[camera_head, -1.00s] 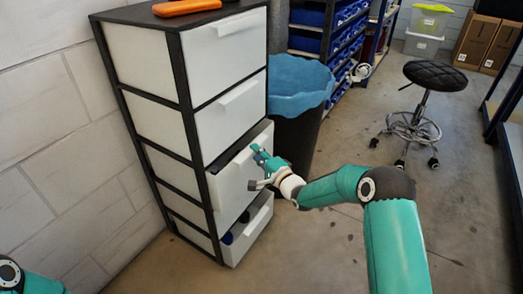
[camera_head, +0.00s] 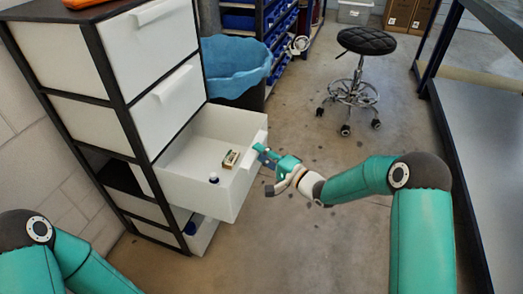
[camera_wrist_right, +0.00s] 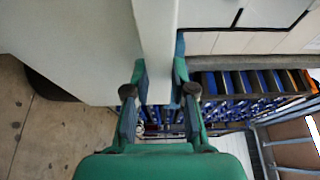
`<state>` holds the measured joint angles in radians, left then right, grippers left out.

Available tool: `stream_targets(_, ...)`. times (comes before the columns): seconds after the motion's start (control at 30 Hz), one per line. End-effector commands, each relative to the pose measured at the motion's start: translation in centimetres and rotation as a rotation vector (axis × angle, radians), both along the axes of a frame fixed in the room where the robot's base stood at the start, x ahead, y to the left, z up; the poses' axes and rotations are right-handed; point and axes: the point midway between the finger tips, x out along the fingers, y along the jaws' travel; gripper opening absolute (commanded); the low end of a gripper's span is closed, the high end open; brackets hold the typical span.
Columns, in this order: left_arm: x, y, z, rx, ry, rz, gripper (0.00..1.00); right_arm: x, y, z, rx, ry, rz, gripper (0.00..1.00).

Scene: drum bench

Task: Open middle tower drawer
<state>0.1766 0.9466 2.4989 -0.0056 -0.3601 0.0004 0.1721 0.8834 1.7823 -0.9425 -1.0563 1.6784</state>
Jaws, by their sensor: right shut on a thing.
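The drawer tower (camera_head: 118,95) has a black frame and white drawers. Its middle drawer (camera_head: 190,190) is pulled well out, with its inside visible. My right gripper (camera_head: 262,160) is at the drawer's front, shut on the handle. In the right wrist view the fingers (camera_wrist_right: 160,98) stand on either side of the pale handle bar (camera_wrist_right: 157,45). My left arm shows at the lower left, but its gripper is out of view.
A lower drawer (camera_head: 203,236) is partly open below the middle one. A blue-lined bin (camera_head: 236,66) stands behind the tower. A black stool (camera_head: 366,42) is at the back, and a bench (camera_head: 480,130) runs along the right. Floor between them is clear.

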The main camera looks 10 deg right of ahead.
Motion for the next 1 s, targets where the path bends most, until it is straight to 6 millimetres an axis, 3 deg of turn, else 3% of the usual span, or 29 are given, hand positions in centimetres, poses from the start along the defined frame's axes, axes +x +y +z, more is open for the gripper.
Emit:
stream_targets(0.03,0.0,0.0,-0.1,0.000,0.000,0.000,0.40,-0.4,0.4,-1.0,-0.010,0.020,0.014,0.00)
stream_targets(0.37,0.0,0.0,-0.1,0.000,0.000,0.000,0.40,-0.5,0.5,-1.0,-0.010,0.020,0.018,0.00)
stream_targets(0.4,0.0,0.0,-0.1,0.000,0.000,0.000,0.40,-0.5,0.5,-1.0,-0.010,0.020,0.019,0.26)
stream_targets(0.53,0.0,0.0,-0.1,0.000,0.000,0.000,0.40,-0.4,0.6,-0.9,-0.009,0.018,0.019,0.46)
stream_targets(0.83,0.0,0.0,0.0,0.000,0.000,0.000,0.40,-0.3,0.4,-0.5,-0.007,0.010,0.016,0.46)
stream_targets(1.0,0.0,0.0,0.1,0.000,0.000,0.000,0.40,-1.4,-0.6,-0.5,-0.006,0.011,0.014,0.46)
